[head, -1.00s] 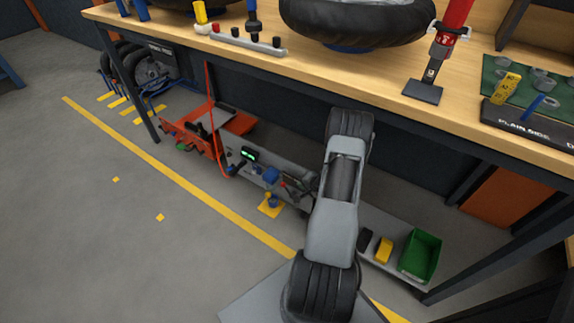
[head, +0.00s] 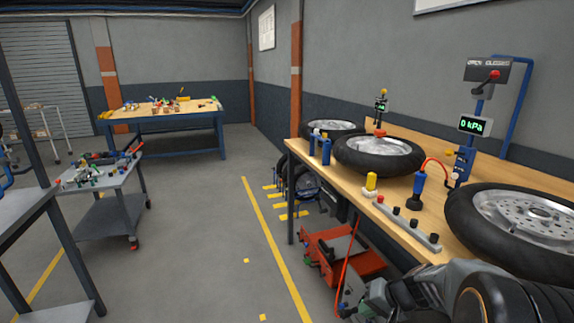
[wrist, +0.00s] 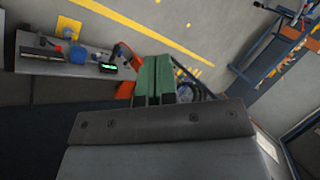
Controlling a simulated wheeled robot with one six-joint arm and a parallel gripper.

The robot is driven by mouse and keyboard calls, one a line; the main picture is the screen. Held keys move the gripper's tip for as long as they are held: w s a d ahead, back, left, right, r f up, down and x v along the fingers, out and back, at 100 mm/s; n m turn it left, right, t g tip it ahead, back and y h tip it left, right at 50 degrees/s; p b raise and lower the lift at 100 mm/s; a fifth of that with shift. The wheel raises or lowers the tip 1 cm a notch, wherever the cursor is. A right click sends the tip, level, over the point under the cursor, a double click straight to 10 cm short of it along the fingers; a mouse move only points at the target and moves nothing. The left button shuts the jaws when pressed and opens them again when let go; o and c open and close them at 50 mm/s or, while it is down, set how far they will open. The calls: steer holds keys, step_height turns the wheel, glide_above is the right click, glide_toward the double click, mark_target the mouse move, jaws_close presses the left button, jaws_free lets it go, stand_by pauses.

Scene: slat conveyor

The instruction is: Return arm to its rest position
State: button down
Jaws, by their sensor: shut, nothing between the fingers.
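My gripper (wrist: 157,62) shows in the wrist view as two green finger pads side by side, shut with nothing between them. In the head view my arm comes in at the bottom right, in front of the long wooden bench (head: 400,232). The gripper end is hard to make out there against the clutter under the bench. The wrist view looks past the fingers to the floor and the low shelf (wrist: 50,66) with small parts on it.
Wheels with tyres (head: 378,156) lie on the bench, with a blue pump-like tool (head: 418,188) and a grey bar with knobs (head: 408,222). An orange-red unit (head: 338,252) stands below. A grey cart (head: 100,180) is at left. The floor between is clear.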

steer(key=s+a+r+n+h+p, duration=0.2)
steer(key=s+r+p, duration=0.3)
steer(key=r, duration=0.5)
steer(key=s+a+r+n+h+p, duration=0.2)
steer(key=s+r+p, duration=0.3)
steer(key=r, duration=0.5)
steer(key=shift+s+a+r+h, duration=0.15)
steer(key=shift+s+r+h, duration=0.25)
steer(key=shift+s+h, duration=0.65)
steer(key=shift+s, duration=0.1)
